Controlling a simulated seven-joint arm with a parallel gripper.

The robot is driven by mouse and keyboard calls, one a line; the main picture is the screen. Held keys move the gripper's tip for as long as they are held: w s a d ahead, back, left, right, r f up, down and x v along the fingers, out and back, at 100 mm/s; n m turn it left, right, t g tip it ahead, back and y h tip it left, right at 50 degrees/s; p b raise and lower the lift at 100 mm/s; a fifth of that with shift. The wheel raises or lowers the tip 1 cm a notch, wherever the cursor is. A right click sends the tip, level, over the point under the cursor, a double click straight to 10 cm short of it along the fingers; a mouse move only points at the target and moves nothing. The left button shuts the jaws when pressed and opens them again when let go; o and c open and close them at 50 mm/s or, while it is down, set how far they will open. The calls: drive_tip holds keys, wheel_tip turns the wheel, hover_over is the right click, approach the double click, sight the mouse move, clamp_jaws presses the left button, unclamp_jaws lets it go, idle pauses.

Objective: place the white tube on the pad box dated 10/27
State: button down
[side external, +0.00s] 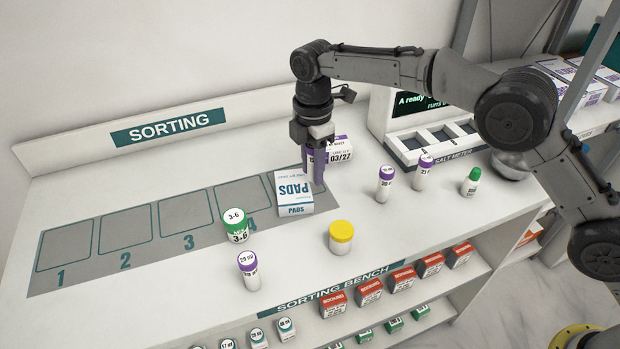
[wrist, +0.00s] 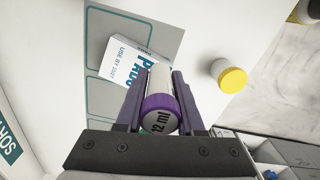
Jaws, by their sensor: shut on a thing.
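My gripper (side external: 319,182) is shut on a white tube with a purple cap, marked 12 ml. In the wrist view the tube (wrist: 160,82) lies between the two fingers of my gripper (wrist: 162,85), its cap toward the camera. In the side view the fingers largely hide it. The white pad box (side external: 294,195) with blue PADS lettering stands on the bench just left of the fingers, at the right end of the numbered mat. In the wrist view the pad box (wrist: 122,62) sits just beyond the fingertips and reads USE BY 10/27. Any contact with it is unclear.
A white item reading 03/27 (side external: 339,153) is right behind my gripper. A green-capped bottle (side external: 236,226), a purple-capped tube (side external: 249,270) and a yellow-lidded jar (side external: 340,238) stand in front. More small tubes (side external: 385,184) stand right. Mat squares 1 to 3 are empty.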

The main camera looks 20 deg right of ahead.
sight(310, 180)
drive_tip(key=shift+w+a+f, duration=0.1)
drive_tip(key=shift+w+f, duration=0.15)
drive_tip(key=shift+f, duration=1.7)
drive_tip(key=shift+f, duration=0.2)
drive_tip(key=c, duration=0.5)
unclamp_jaws()
drive_tip(key=shift+r, duration=0.15)
wheel_tip(310, 180, up, 11)
drive_tip(key=shift+w+a+f, duration=0.1)
drive_tip(key=shift+f, duration=0.05)
drive_tip(key=shift+r, duration=0.7)
